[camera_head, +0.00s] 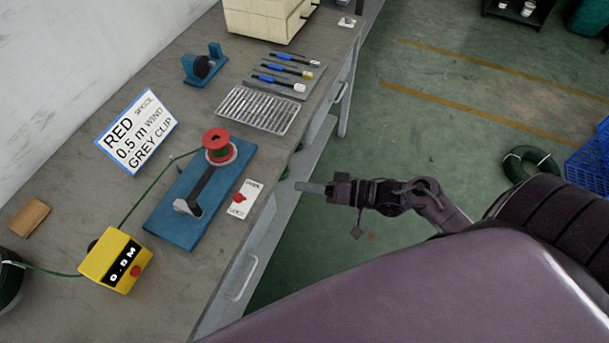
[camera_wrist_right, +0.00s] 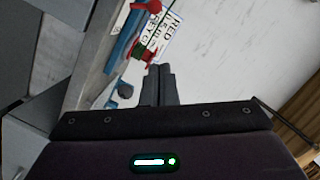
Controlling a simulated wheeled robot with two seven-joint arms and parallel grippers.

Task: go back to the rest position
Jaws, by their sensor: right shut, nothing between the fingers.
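My right gripper (camera_head: 312,188) is shut and empty. In the head view it is off the front edge of the bench, over the green floor, to the right of the blue winding fixture and its red switch plate. In the right wrist view its two fingers (camera_wrist_right: 159,84) are together with nothing between them. My left gripper is not in view in either picture.
The bench (camera_head: 185,285) carries a blue winder (camera_head: 179,230) with a red spool (camera_head: 216,139), a yellow meter box (camera_head: 117,262), a sign (camera_head: 137,131), a metal rack (camera_head: 258,110) and tools (camera_head: 290,72). A green cable coil (camera_head: 530,163) lies on the floor.

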